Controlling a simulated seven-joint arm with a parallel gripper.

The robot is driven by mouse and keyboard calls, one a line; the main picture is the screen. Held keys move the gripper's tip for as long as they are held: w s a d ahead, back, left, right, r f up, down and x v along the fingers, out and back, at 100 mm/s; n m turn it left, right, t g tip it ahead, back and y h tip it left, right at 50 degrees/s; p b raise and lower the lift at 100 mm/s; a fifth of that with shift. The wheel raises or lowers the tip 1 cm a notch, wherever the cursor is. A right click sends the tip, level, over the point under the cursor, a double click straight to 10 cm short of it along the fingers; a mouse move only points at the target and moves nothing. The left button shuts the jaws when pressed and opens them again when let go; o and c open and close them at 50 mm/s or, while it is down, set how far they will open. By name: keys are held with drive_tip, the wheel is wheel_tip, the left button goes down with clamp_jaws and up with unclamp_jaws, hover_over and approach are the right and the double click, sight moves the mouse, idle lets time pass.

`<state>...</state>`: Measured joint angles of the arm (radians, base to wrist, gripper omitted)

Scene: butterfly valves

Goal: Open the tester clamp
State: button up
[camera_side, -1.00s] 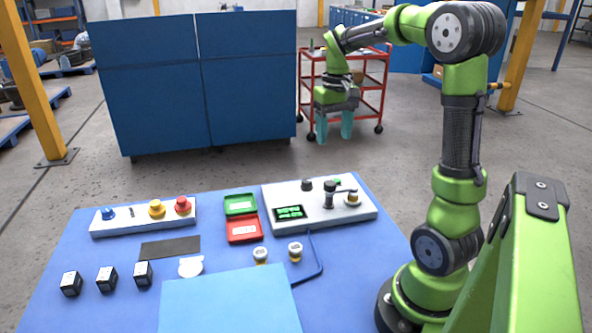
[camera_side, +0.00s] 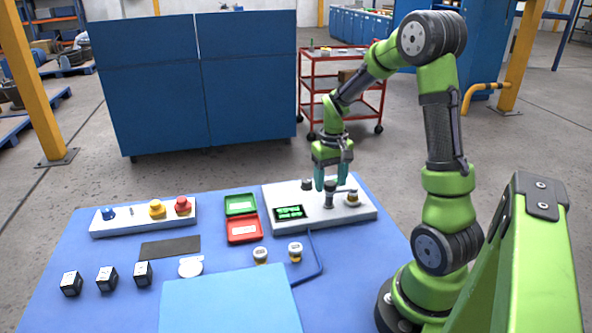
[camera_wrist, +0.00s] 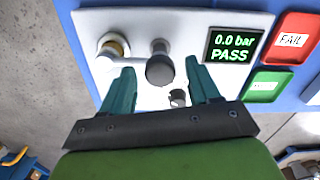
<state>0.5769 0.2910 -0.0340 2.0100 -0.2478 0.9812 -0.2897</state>
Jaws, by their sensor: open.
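The tester (camera_side: 280,198) is a white box at the back right of the blue table. Its clamp has a dark upright handle (camera_side: 329,188) with a thin arm reaching right to a brass-coloured valve (camera_side: 352,199). In the wrist view the clamp handle's round grey top (camera_wrist: 160,71) shows between my fingers, and the valve (camera_wrist: 115,46) sits at upper left, with the arm over it. My gripper (camera_side: 332,182) is open, its teal fingers pointing down close to the handle. I cannot tell whether they touch it. The tester display (camera_wrist: 232,47) reads 0.0 bar PASS.
A second dark knob (camera_side: 307,184) stands on the tester. Green (camera_side: 240,204) and red (camera_side: 244,229) trays lie left of it. A button panel (camera_side: 145,216) is farther left.

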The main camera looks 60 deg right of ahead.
clamp_jaws()
idle(0.5)
drive_tip(key=m, duration=0.4)
drive_tip(key=shift+m, duration=0.3)
drive_tip(key=m, duration=0.4)
drive_tip(key=shift+m, duration=0.3)
drive_tip(key=m, duration=0.4)
drive_tip(key=shift+m, duration=2.4)
drive_tip(key=shift+r, duration=0.1)
